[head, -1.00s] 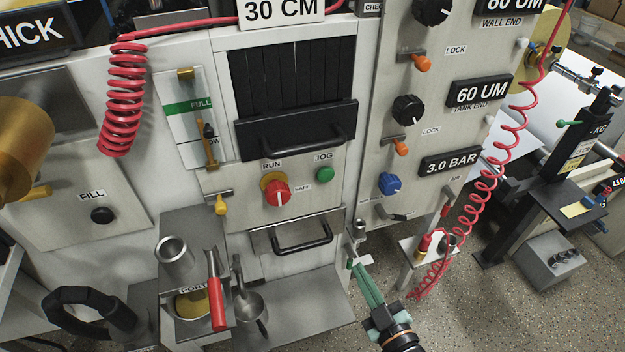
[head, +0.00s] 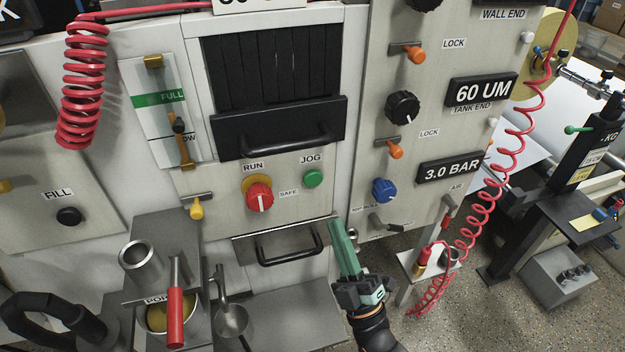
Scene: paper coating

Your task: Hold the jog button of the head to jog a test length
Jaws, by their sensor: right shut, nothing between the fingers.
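The green jog button (head: 313,178) sits under the JOG label on the grey head panel, right of the red RUN/SAFE knob (head: 260,197). Nothing touches the button. My right gripper (head: 337,226) is shut and empty, its green fingers together and pointing up. Its tips are below and slightly right of the button, apart from it in the picture. My left gripper is not in view.
A black drawer-like handle (head: 287,247) lies just left of the fingers. The black shutter's handle (head: 290,143) is above the button. A blue knob (head: 384,190) is to the right. A red coiled hose (head: 487,185) hangs further right.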

